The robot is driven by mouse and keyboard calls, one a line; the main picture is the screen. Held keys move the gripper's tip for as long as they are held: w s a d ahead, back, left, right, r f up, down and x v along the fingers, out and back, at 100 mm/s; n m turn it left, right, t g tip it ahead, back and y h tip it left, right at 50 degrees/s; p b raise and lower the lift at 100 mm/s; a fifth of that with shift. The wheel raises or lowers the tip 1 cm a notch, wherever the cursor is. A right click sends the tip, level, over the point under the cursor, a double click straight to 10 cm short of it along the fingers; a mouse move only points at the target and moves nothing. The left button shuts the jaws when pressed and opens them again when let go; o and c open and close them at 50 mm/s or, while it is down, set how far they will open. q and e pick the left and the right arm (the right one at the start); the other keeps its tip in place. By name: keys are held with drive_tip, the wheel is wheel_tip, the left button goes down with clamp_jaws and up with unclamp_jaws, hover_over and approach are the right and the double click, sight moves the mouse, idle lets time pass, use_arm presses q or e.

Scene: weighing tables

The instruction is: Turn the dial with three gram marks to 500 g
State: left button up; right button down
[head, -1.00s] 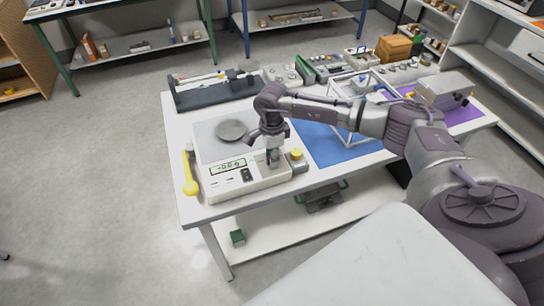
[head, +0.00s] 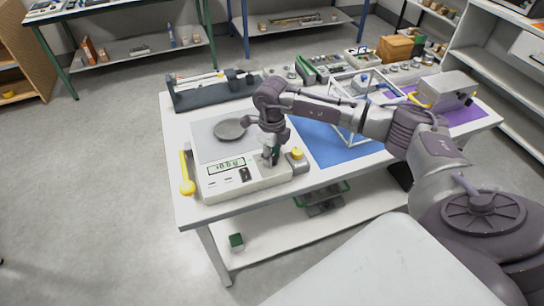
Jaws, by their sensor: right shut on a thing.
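A white scale (head: 243,179) stands at the front left of the table, with a display (head: 226,168) on its front panel; the digits are too small to read surely. A round grey pan (head: 231,129) sits behind the display. My right gripper (head: 270,160) points down at the right end of the scale's panel. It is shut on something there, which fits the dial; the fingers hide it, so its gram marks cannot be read. My left gripper is not in view.
A yellow-handled tool (head: 186,172) lies left of the scale. A small grey box with a yellow knob (head: 297,154) stands close to the right of my gripper. A blue mat (head: 340,145), a wire frame (head: 349,118) and a grey device (head: 445,91) lie further right.

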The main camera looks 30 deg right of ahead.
drive_tip(key=shift+m, duration=0.6)
drive_tip(key=shift+r+m, duration=0.1)
drive_tip(key=shift+m, duration=0.2)
drive_tip(key=shift+w, duration=0.1)
drive_tip(key=c, duration=0.8)
unclamp_jaws()
drive_tip(key=shift+o, duration=0.2)
wheel_tip(320, 180, up, 12)
